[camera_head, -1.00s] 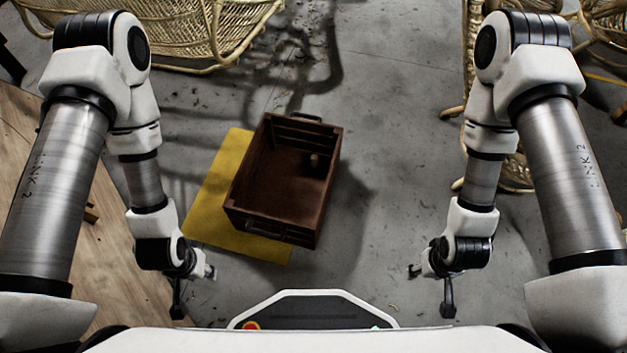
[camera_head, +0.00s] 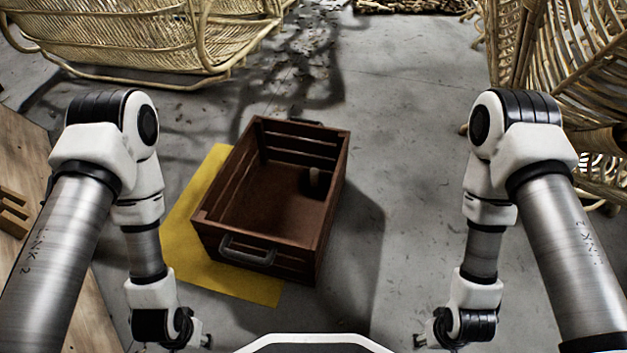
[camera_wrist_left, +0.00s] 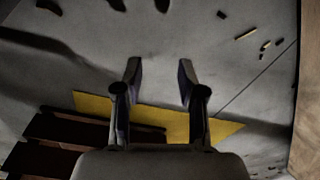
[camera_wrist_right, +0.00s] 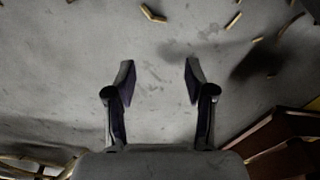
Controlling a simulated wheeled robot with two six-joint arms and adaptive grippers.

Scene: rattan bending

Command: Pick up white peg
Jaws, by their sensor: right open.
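No white peg can be made out for certain in any view. A small upright cylindrical thing (camera_head: 314,182) stands inside the brown wooden crate (camera_head: 262,230), near its right wall; it is too small and shaded to tell its colour. My left gripper (camera_wrist_left: 158,82) is open and empty over the floor; the crate and yellow mat show low in its wrist view. My right gripper (camera_wrist_right: 160,80) is open and empty above bare grey floor. In the head view both hands are low in the picture, either side of the crate and apart from it.
The crate sits partly on a yellow mat (camera_head: 190,250). Rattan furniture stands at the back left (camera_head: 130,45) and right (camera_head: 570,90). A wooden board (camera_head: 20,255) lies at the left. Small offcuts (camera_wrist_right: 152,14) litter the floor. Grey floor right of the crate is clear.

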